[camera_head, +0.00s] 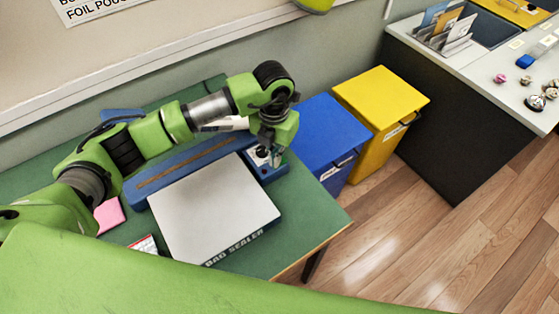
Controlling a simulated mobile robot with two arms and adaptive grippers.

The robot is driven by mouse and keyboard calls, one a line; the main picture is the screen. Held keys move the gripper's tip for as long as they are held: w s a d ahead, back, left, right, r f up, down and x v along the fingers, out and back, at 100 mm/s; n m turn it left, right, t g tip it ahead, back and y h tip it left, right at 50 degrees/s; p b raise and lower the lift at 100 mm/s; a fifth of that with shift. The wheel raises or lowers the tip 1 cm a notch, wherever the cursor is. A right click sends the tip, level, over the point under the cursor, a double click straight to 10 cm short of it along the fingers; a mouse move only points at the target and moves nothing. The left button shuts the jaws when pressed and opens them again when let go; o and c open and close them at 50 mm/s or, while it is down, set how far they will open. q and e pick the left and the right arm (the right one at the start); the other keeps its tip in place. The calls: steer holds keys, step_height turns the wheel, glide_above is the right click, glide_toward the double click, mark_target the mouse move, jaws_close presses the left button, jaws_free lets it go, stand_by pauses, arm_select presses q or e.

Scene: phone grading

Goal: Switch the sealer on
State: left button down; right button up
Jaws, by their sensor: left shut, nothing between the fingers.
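The bag sealer stands on the green table, with a white top plate (212,207) lettered "BAG SEALER" on its front edge and a long blue bar (190,166) behind it. A small blue control box (268,172) sits at the bar's right end. My left gripper (275,161) is shut and empty, pointing down at the top of this box. It hides part of the box's top, so the switch and any contact with it cannot be made out. My right gripper is not in view.
A pink block (109,215) and a small red-and-white item (146,245) lie left of the sealer. A blue bin (325,140) and a yellow bin (381,105) stand right of the table (310,215). A counter with cards is at the upper right.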

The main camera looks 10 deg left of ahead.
arm_select(q)
steer(key=shift+r+p, duration=0.5)
steer(key=shift+r, duration=0.15)
steer(key=shift+r+p, duration=1.4)
steer(key=shift+r, duration=1.35)
steer(key=shift+f, duration=0.1)
